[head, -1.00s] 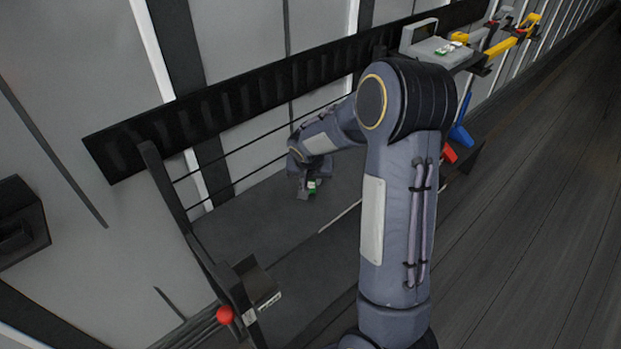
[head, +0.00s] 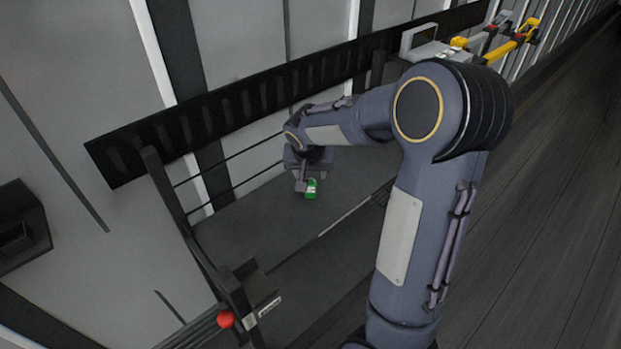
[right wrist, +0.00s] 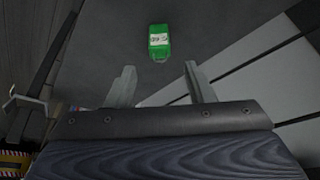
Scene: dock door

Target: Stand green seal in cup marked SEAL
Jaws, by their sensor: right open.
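The green seal (head: 311,189), a small green piece with a white printed label, shows beside my right gripper (head: 302,184) in the head view. In the right wrist view the seal (right wrist: 159,43) is beyond the two open fingertips, roughly centred between them, and not touched. My right gripper (right wrist: 161,80) is open and empty there. A dark holder with a small white label (head: 268,307) is at the lower left of the head view; its print is too small to read, so I cannot tell if it is the cup marked SEAL. My left gripper is out of view.
A black slotted rail (head: 235,105) runs along the wall behind my right arm. A slanted dark post (head: 172,200) with thin rods stands left of the gripper. A red knob (head: 225,319) is at lower left. Grey surface below the seal is mostly clear.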

